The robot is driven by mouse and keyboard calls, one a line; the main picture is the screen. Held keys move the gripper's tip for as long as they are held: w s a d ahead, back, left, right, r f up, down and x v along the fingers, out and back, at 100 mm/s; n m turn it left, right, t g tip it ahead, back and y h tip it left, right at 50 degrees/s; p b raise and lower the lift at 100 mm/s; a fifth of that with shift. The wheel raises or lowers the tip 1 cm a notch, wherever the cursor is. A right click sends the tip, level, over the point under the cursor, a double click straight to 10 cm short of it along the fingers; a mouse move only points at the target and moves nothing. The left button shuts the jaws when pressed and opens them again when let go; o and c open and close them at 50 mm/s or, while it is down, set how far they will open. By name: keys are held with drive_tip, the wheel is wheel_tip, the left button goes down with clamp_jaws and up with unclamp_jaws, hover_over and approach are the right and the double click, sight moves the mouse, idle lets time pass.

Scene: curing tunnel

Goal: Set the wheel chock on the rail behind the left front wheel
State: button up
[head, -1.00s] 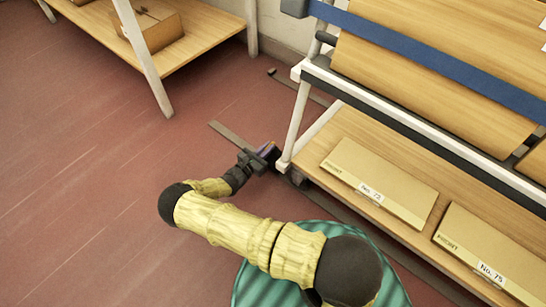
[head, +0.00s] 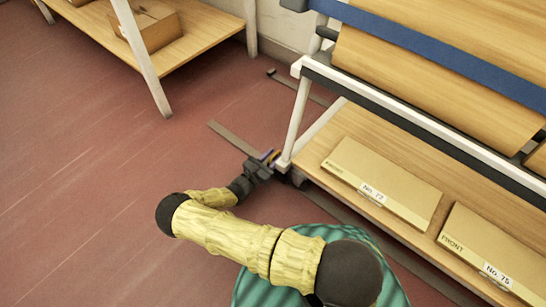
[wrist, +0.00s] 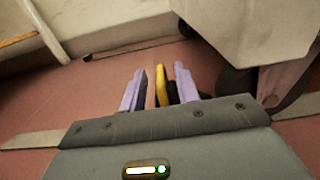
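My gripper (wrist: 158,90) is low over the floor beside the cart's near left corner; it also shows in the head view (head: 270,157). Its two purple fingers stand apart. The yellow wheel chock (wrist: 162,85) is between them, nearer the right finger, with a narrow strip showing on its left side. In the head view only a small orange-yellow bit of it shows. The dark left front wheel (wrist: 236,80) is just right of the fingers, under the cart's corner, partly hidden. The flat rail (head: 232,137) runs under the gripper toward the cart; the gripper hides where chock and rail meet.
The cart (head: 318,172) has a wooden lower deck carrying flat boxes No. 72 (head: 385,183) and No. 75 (head: 495,255). Its white corner post (head: 296,120) stands close to my gripper. A wooden shelf (head: 195,45) is at the upper left. The red floor to the left is clear.

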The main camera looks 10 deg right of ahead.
drive_tip(key=shift+r, duration=0.1)
drive_tip(key=shift+r, duration=0.15)
drive_tip(key=p+v, duration=0.1)
drive_tip(key=v, duration=1.1)
drive_tip(key=shift+w, duration=0.1)
